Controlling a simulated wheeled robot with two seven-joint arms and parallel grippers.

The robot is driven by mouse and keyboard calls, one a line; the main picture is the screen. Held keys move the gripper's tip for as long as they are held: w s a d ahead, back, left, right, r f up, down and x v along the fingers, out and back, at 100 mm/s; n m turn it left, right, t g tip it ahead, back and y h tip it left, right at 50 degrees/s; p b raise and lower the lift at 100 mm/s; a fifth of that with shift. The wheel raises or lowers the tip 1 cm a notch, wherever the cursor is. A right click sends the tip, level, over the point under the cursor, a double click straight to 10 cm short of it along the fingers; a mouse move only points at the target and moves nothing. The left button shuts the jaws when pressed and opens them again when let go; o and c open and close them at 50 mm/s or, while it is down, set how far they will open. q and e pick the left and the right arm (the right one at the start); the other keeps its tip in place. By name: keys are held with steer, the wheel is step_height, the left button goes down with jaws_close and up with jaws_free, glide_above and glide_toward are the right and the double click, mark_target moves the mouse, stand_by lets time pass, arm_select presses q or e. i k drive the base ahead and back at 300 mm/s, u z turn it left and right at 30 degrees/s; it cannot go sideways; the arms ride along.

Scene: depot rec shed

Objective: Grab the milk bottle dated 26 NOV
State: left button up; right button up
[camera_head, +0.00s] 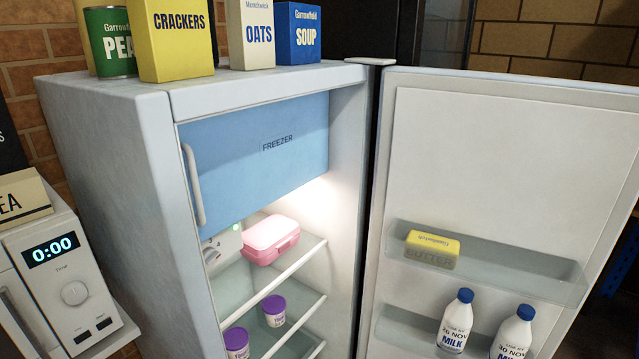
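Two white milk bottles with blue caps stand side by side in the lower shelf of the open fridge door. The second digit on both is too small to be certain. Neither of my grippers is in view.
The fridge door (500,150) stands wide open at right. Its upper shelf holds yellow butter (432,249). Inside the fridge are a pink box (271,241) and two purple-lidded tubs (274,310) below the closed freezer (260,150). A microwave (70,290) stands at left.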

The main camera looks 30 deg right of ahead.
mark_target(457, 325)
steer(key=z, duration=0.45)
steer(key=k, duration=0.75)
steer(key=z, duration=1.05)
steer(key=k, duration=0.45)
steer(key=z, duration=0.25)
